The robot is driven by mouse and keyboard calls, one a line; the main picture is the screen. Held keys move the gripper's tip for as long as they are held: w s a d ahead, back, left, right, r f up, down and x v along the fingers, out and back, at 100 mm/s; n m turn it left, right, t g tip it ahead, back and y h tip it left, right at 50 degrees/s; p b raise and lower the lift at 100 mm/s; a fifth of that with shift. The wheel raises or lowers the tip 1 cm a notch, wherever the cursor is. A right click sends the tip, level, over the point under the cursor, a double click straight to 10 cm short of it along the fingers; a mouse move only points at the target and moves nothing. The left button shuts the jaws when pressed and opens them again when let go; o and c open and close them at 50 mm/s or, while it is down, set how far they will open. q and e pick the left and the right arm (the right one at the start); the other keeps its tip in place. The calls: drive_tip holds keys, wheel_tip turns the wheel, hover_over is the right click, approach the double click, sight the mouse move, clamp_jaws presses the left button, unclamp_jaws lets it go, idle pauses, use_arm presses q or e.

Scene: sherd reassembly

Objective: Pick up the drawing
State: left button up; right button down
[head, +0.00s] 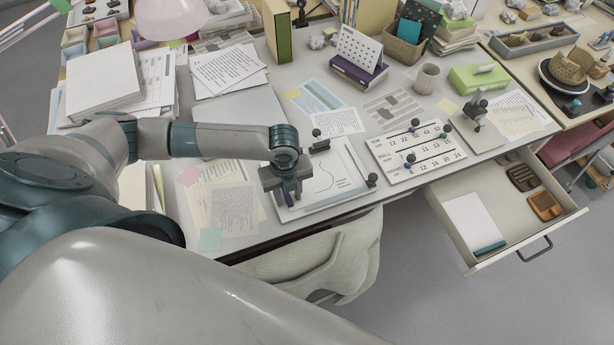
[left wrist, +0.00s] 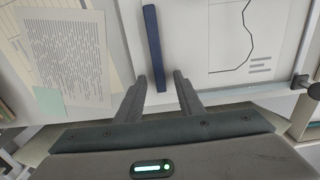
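The drawing (head: 338,168) is a white sheet with a thin dark curve and a few small lines of text. It lies flat near the desk's front edge and fills the upper right of the left wrist view (left wrist: 225,30). A dark blue bar (left wrist: 152,45) lies along its left side. My left gripper (head: 286,197) is over the sheet's left front corner. Its fingers (left wrist: 160,78) are apart, with the bar's near end between them and gaps on both sides. Whether they touch anything is unclear. My right gripper is not in view.
Small dark-knobbed pieces (head: 371,181) stand at the sheet's edges. A calendar-like number board (head: 415,152) lies to the right. Printed papers (head: 232,208) lie left. An open drawer (head: 510,235) juts out at right; a pale chair (head: 335,255) stands at the desk front.

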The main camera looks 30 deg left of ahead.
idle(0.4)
use_arm(q)
clamp_jaws()
drive_tip(key=shift+w+r+b, duration=0.1)
drive_tip(key=shift+r+b, duration=0.2)
drive_tip(key=shift+r, duration=0.2)
drive_tip(key=r, duration=0.1)
drive_tip(key=r+b, duration=0.1)
drive_tip(key=r, duration=0.1)
drive_tip(key=shift+w+d+r, duration=0.1)
drive_tip(key=shift+d, duration=0.25)
drive_tip(key=w+d+r+b, duration=0.3)
drive_tip(key=d+r, duration=0.3)
drive_tip(key=d, duration=0.4)
drive_tip(key=shift+w+r+b, duration=0.35)
drive_tip(key=shift+w+r, duration=0.05)
drive_tip(key=shift+w, duration=0.1)
drive_tip(key=shift+s+d, duration=0.1)
